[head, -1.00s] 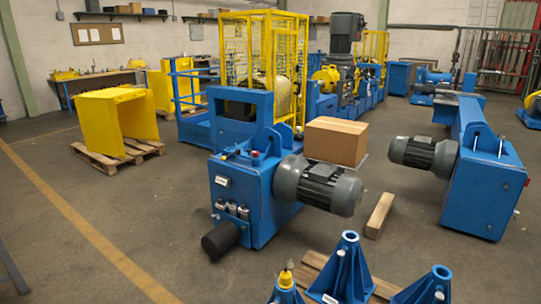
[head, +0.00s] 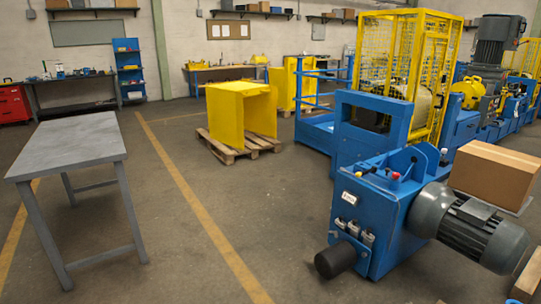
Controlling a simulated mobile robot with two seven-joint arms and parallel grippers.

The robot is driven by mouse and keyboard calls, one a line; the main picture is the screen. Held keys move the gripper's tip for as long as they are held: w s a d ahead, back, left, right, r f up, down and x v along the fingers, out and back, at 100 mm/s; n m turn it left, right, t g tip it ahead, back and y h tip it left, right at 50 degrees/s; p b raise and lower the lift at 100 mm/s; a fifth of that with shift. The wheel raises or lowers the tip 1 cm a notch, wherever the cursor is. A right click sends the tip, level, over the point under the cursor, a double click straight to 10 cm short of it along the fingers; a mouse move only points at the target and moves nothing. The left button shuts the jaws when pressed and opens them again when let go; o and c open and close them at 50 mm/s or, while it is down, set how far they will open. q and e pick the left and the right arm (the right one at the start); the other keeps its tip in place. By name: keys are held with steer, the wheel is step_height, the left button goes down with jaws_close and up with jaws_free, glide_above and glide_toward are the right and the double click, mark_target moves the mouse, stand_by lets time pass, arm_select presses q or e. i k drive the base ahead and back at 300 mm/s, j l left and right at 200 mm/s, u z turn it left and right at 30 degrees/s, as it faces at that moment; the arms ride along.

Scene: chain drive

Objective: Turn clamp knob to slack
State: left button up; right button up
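I cannot make out a clamp knob for certain. A blue machine unit (head: 378,205) with a grey motor (head: 470,225) on its right stands at the lower right of the head view. On its top are a small red button (head: 395,176) and a yellow one. A dark cylinder (head: 335,260) sticks out at its lower front, with several small grey fittings (head: 352,229) above it. Neither of my grippers is in view.
A bare grey table (head: 75,145) stands at the left. A yellow cover (head: 240,112) rests on a wooden pallet (head: 227,150). A cardboard box (head: 490,170) is behind the motor. Open floor with a yellow line (head: 200,215) lies between the table and the machine.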

mark_target(396, 176)
steer(key=i+j+u, duration=0.25)
steer(key=i, duration=0.15)
steer(key=i+j+u, duration=0.2)
steer(key=i, duration=0.2)
steer(key=i+u, duration=0.25)
steer(key=i, duration=0.2)
steer(key=i+z, duration=0.8)
steer(key=i+j+z, duration=0.15)
steer(key=i+z, duration=0.35)
steer(key=z, duration=0.25)
steer(key=i+z, duration=0.2)
steer(key=z, duration=0.2)
steer(key=i+z, duration=0.15)
steer(key=z, duration=0.25)
steer(key=i+j+z, duration=0.1)
steer(key=z, duration=0.3)
steer(key=j, duration=0.1)
